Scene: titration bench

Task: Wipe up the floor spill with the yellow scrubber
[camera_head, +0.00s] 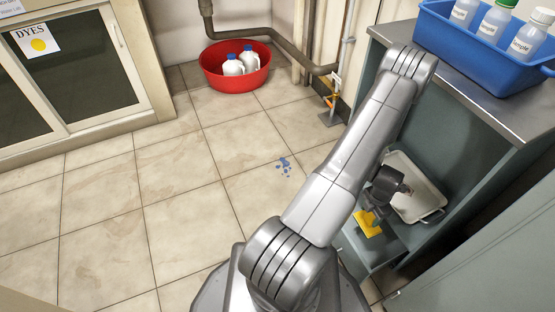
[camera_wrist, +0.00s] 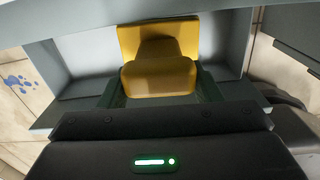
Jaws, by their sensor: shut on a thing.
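The yellow scrubber (camera_head: 368,223) is at the lower shelf of the grey bench on the right in the head view. In the wrist view the scrubber (camera_wrist: 158,75) shows a flat base and a raised handle. My gripper (camera_wrist: 155,88) is shut on the scrubber's handle; in the head view my gripper (camera_head: 372,208) is partly hidden by my arm. I cannot tell whether the scrubber touches the shelf. The blue floor spill (camera_head: 283,166) is several small splashes on the tiles, left of my arm. The spill (camera_wrist: 16,82) also shows at the wrist view's left edge.
A white tray (camera_head: 418,205) stands beside the scrubber on the lower shelf (camera_wrist: 80,85). Above is a steel bench top (camera_head: 505,85) with a blue crate (camera_head: 470,38) of bottles. A red basin (camera_head: 236,84) with white jugs stands at the back. Tiled floor (camera_head: 170,210) is clear leftward.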

